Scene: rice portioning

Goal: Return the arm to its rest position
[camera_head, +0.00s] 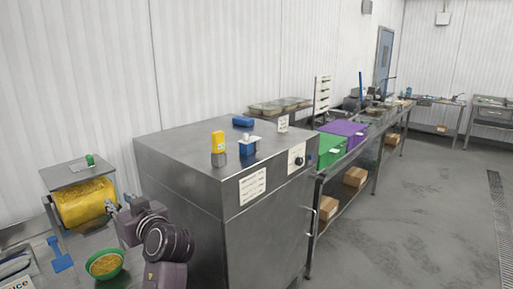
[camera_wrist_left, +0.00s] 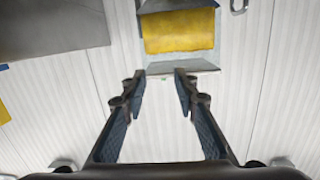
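My left gripper (camera_head: 124,214) is in the lower left of the head view, in front of the large steel cabinet and to the right of a yellow container. In the left wrist view its two fingers (camera_wrist_left: 158,92) stand apart with nothing between them. The yellow container (camera_head: 84,203) stands beyond the gripper; it also shows past the fingertips in the left wrist view (camera_wrist_left: 178,31). A green bowl with yellowish contents (camera_head: 105,264) sits below and to the left of the gripper, apart from it. My right gripper does not show in either view.
The steel cabinet (camera_head: 265,230) stands close to the right of my left arm. Small yellow (camera_head: 218,141) and blue items stand on its top. A blue scoop-like tool (camera_head: 60,254) lies left of the bowl. Green (camera_head: 329,149) and purple boxes sit on the bench beyond. Floor at right is open.

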